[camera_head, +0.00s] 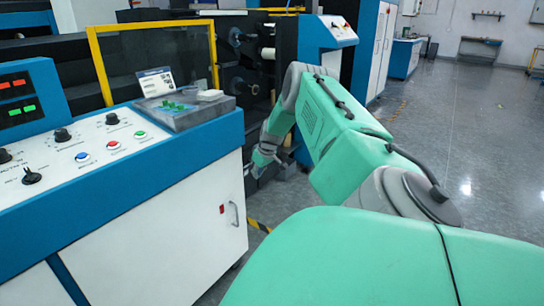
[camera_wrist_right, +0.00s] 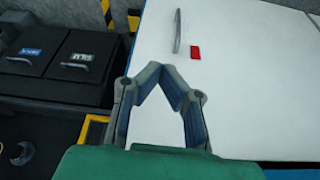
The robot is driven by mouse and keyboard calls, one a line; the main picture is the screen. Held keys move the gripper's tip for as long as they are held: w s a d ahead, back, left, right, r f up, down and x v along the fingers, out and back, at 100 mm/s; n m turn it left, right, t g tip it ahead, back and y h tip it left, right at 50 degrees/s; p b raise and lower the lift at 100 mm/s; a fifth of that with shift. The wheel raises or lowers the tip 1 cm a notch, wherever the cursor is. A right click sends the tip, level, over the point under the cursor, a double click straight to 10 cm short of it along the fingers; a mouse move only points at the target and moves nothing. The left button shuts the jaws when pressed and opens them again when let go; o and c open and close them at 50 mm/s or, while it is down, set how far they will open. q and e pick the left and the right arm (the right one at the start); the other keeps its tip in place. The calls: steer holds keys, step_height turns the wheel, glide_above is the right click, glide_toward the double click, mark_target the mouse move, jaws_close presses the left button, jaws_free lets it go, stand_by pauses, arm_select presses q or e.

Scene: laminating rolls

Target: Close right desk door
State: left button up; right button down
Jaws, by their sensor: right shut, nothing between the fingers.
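The right desk door (camera_head: 165,225) is a wide white panel under the blue control desk. A grey handle (camera_head: 234,213) and a red label (camera_head: 222,209) sit near its right edge. Its top edge looks close to the blue desk top; I cannot tell whether a small gap stands behind it. My right gripper (camera_head: 264,159) is just beyond the door's right edge. In the right wrist view my right gripper (camera_wrist_right: 161,74) is shut and empty, its fingertips together in front of the white door (camera_wrist_right: 245,80). Contact cannot be told. My left gripper is not in view.
The desk top (camera_head: 85,150) carries knobs, coloured buttons and a grey tray (camera_head: 185,112) with green pieces. A yellow-framed guard (camera_head: 155,60) and dark machinery stand behind. Dark bins (camera_wrist_right: 75,65) are beside the door in the wrist view. Open floor (camera_head: 470,140) lies to the right.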

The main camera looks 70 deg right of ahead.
steer(key=p+v, duration=0.5)
steer(key=v, duration=0.4)
steer(key=shift+r, duration=0.35)
steer(key=shift+w+d, duration=0.1)
